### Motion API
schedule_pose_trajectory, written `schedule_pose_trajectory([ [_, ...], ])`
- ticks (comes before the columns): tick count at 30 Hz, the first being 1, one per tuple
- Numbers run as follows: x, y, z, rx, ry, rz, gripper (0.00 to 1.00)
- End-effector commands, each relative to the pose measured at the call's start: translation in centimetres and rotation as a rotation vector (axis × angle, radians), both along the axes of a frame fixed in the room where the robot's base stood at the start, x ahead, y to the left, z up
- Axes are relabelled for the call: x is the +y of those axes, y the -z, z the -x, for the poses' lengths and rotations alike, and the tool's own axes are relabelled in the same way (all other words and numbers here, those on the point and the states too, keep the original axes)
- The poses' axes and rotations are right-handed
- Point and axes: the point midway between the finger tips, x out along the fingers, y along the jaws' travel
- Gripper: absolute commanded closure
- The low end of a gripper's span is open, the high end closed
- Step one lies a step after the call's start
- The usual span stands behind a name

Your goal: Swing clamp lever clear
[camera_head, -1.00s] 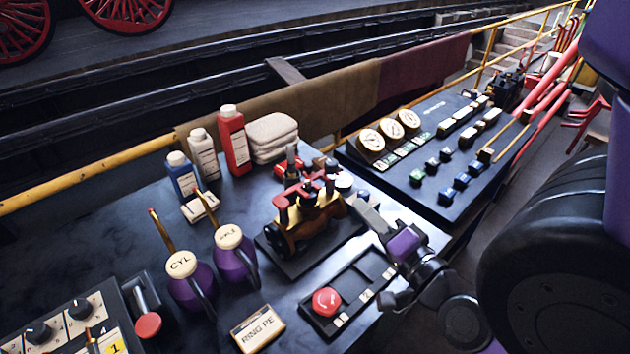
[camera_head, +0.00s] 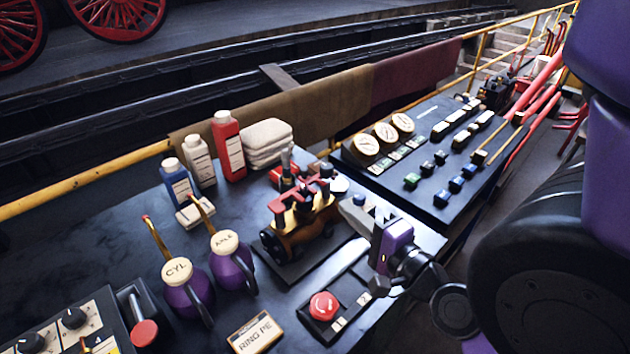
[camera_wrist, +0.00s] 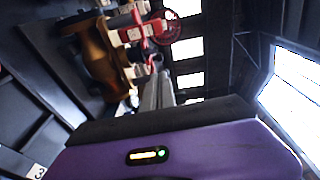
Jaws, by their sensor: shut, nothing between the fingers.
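A brass-coloured valve body (camera_head: 290,243) stands on a dark base plate on the bench, with red clamp parts (camera_head: 296,200) and dark knobs on top. I cannot tell for sure which red piece is the clamp lever. My gripper (camera_head: 346,209) is just right of the valve body, its fingers shut and empty, pointing toward it. In the wrist view the shut fingers (camera_wrist: 156,92) point up toward the brass body (camera_wrist: 98,58) and a red arm with a ring-like end (camera_wrist: 143,32). I cannot tell whether the fingers touch the fixture.
Two purple oil cans (camera_head: 183,291) stand front left. Bottles (camera_head: 229,147) and folded cloths (camera_head: 265,143) stand behind. A red button box (camera_head: 323,306) lies in front of the fixture. A gauge panel (camera_head: 428,150) stands to the right.

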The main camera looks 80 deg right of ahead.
Motion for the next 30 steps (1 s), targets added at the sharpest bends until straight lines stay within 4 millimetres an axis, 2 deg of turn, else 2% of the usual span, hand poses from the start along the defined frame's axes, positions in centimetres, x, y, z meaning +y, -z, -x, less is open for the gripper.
schedule_pose_trajectory([
  [8,-2.3,0.1,-2.3,-0.001,0.005,0.003,1.00],
  [22,-6.9,0.1,-7.9,0.001,0.002,0.000,1.00],
  [30,-8.2,0.5,-9.3,0.002,0.003,0.000,1.00],
])
